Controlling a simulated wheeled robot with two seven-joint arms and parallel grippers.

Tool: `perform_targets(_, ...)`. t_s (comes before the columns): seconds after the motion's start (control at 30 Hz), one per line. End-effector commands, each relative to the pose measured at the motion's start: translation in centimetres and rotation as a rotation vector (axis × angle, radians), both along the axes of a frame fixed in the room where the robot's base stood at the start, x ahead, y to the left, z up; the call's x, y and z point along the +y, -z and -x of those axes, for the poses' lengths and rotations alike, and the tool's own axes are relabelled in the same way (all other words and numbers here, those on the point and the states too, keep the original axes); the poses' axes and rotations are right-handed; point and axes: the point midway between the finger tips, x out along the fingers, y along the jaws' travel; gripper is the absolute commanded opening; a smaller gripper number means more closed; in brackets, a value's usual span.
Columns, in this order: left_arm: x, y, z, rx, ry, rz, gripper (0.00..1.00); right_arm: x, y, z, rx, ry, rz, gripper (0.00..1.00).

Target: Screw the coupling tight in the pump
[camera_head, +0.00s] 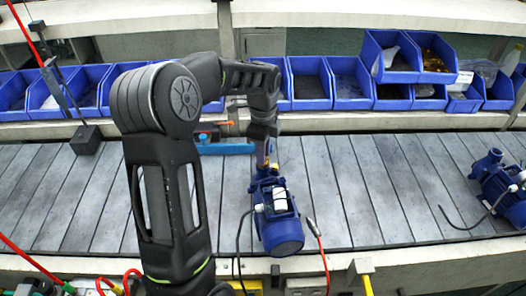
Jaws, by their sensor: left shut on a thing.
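A blue pump (281,228) lies on the grey slatted line, right of the middle of the view, with its motor end toward me. My left arm reaches over from the left. My left gripper (265,160) points down at the pump's far end and is shut on a small tan or brass-coloured part there, which I take to be the coupling (262,169). The part is small and mostly hidden by the gripper, so I cannot tell how deep it sits in the pump. My right gripper is not in view.
Another blue pump (500,187) stands at the right edge with a black cable. Blue bins (311,90) line the shelf behind. A blue tool or bar (222,149) lies by the line's back edge. Cables with a red lead (322,250) hang near the front edge. Slats between the pumps are clear.

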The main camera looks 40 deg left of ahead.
Motion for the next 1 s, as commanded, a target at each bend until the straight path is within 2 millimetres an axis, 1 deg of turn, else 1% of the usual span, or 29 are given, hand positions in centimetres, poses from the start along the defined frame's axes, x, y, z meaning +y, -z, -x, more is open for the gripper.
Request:
perform_targets(0.03, -0.05, 0.21, 0.15, 0.006, -0.001, 0.002, 0.00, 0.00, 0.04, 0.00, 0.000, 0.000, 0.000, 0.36)
perform_targets(0.07, -0.05, 0.21, 0.15, 0.006, -0.001, 0.002, 0.21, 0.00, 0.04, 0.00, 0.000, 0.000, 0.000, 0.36)
perform_targets(0.2, -0.03, 0.16, 0.11, 0.004, -0.003, 0.001, 0.32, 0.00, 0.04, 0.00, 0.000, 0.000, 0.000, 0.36)
perform_targets(0.3, -0.03, 0.11, 0.09, 0.003, -0.003, 0.001, 0.39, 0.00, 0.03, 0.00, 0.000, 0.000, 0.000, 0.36)
perform_targets(0.57, -0.01, 0.06, 0.03, 0.001, -0.027, 0.000, 0.39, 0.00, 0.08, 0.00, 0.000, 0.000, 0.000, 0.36)
perform_targets(0.8, -0.05, 0.05, -0.01, 0.000, -0.272, 0.000, 0.39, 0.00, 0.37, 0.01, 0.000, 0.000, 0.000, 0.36)
perform_targets(0.9, -0.01, 0.02, 0.01, 0.000, -0.309, 0.000, 0.39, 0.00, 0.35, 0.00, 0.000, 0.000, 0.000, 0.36)
perform_targets(1.0, -0.02, 0.01, 0.02, 0.000, -0.308, 0.000, 0.39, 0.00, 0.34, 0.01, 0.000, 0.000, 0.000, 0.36)
